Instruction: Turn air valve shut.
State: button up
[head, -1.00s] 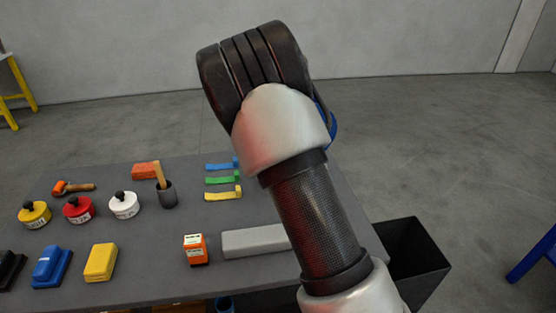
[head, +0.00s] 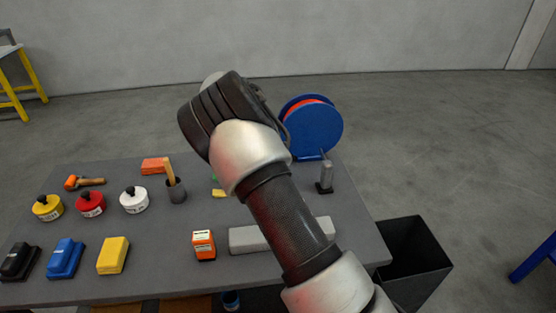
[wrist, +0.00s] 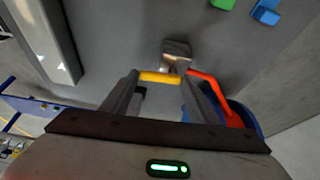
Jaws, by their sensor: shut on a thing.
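In the wrist view my gripper (wrist: 162,80) is shut, with a short yellow piece (wrist: 160,77) between its fingertips. I cannot tell whether this is the air valve's lever. A red-orange bar (wrist: 205,85) runs beside the right finger toward the blue reel (wrist: 243,114). In the head view the blue reel (head: 325,126) with a red inside stands at the table's far right edge. My arm hides my gripper there, and no air valve can be made out clearly.
A grey upright tool (head: 325,175) on a dark base stands near the reel; its grey body also shows beyond the fingertips in the wrist view (wrist: 175,50). A long grey block (head: 258,239), an orange box (head: 203,245) and a dark cup (head: 176,190) stand on the table (head: 150,275).

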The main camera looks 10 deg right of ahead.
jog(key=shift+a+m, duration=0.15)
jog(key=shift+m, duration=0.35)
jog(key=o, duration=1)
jog(key=shift+o, duration=0.2)
jog(key=p+v, duration=0.1)
jog(key=v, duration=1.6)
jog(key=shift+w+r, duration=0.25)
jog(key=shift+w, duration=0.15)
